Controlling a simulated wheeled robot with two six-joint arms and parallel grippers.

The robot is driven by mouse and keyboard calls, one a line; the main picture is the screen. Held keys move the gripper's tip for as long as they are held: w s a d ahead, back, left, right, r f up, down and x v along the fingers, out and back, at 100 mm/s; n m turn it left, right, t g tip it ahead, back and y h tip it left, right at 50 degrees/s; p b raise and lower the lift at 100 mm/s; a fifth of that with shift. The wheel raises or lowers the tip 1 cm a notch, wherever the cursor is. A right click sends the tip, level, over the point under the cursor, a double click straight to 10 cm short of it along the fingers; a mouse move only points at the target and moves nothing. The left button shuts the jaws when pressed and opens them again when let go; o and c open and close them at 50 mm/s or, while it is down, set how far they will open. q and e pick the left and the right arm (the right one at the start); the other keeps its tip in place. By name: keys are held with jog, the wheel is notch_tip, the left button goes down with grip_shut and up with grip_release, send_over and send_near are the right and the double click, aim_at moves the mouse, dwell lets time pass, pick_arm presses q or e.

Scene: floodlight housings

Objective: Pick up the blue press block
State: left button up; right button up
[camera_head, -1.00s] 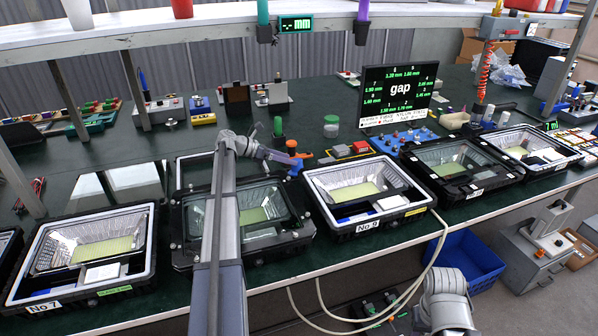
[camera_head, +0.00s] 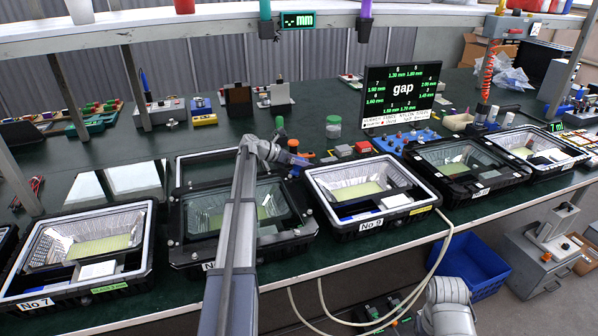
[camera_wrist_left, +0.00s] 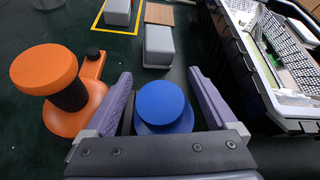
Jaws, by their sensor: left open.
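The blue press block (camera_wrist_left: 163,102) has a round blue top over a wider blue base. In the left wrist view it stands between the two purple fingers of my left gripper (camera_wrist_left: 158,95), with a visible space to each finger. The lower part of the block is hidden by the gripper's front edge. In the head view my left gripper (camera_head: 297,160) reaches over the green bench behind the floodlight housings, and the block is mostly hidden there. The left gripper is open and holds nothing. My right gripper is out of view.
An orange knobbed tool (camera_wrist_left: 60,85) stands close left of the left gripper. Grey blocks (camera_wrist_left: 158,45) lie ahead, one inside a yellow outline. The No 9 housing (camera_head: 370,190) lies close on the right. A gap screen (camera_head: 400,95) stands farther back.

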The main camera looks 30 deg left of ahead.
pick_arm(q)
jog(key=shift+c, duration=0.3)
grip_shut()
dwell(0.4)
